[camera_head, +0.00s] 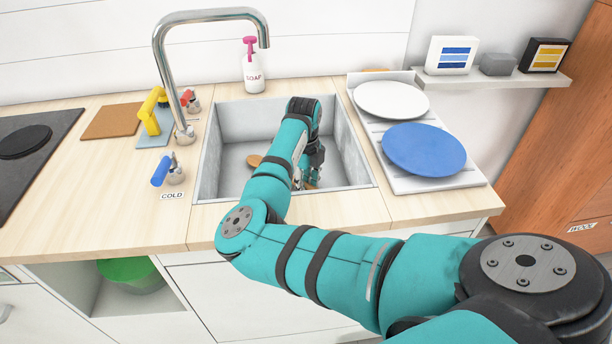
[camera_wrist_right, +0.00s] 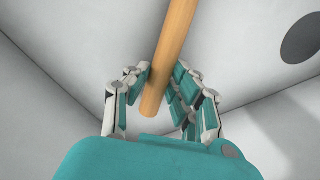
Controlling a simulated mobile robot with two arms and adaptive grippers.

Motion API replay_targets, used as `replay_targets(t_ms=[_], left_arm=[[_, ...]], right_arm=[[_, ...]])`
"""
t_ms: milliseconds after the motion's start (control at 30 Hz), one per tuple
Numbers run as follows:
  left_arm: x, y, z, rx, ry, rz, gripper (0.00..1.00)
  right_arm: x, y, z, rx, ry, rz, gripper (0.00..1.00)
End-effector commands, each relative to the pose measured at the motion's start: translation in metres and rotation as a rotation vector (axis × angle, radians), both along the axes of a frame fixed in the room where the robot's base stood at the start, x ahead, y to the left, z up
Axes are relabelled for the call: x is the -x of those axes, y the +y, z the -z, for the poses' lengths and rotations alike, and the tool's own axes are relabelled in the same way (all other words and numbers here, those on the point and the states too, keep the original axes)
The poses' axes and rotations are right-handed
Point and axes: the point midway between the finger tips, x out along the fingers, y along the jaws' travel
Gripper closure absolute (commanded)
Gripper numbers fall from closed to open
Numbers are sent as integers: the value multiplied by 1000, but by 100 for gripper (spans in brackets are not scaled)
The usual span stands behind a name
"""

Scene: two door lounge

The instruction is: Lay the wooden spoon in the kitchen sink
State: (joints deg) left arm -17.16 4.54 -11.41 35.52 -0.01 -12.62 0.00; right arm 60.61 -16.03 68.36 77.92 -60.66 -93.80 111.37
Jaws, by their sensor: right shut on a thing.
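The grey kitchen sink (camera_head: 235,125) is set in the wooden counter. My right arm reaches into it, and my right gripper (camera_head: 312,168) is down inside the basin near its right side. In the right wrist view the gripper (camera_wrist_right: 160,88) is shut on the light wooden handle of the spoon (camera_wrist_right: 175,45), with the handle end poking out between the fingers. In the head view a brown rounded part of the spoon (camera_head: 254,160) shows left of my forearm; the arm hides the middle. I cannot tell whether the spoon touches the sink floor. My left gripper is out of view.
A tall faucet (camera_head: 160,50) arches over the sink's back left. A rack with a white plate (camera_head: 391,100) and a blue plate (camera_head: 423,149) stands right of the sink. A soap bottle (camera_head: 253,68) stands behind. A dark round drain (camera_wrist_right: 302,40) shows in the wrist view.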

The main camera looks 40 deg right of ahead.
Motion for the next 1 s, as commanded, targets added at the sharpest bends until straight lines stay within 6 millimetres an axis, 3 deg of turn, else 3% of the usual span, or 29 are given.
replay_targets(t_ms=[367,400,600,867,1000], left_arm=[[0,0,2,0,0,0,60],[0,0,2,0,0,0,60],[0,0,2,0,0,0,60],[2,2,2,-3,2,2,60],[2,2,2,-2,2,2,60]], right_arm=[[0,0,7,1,-1,1,100],[0,0,7,1,-1,1,76],[0,0,7,1,-1,1,51],[0,0,6,1,-1,0,51],[-1,0,-5,2,-3,1,51]])
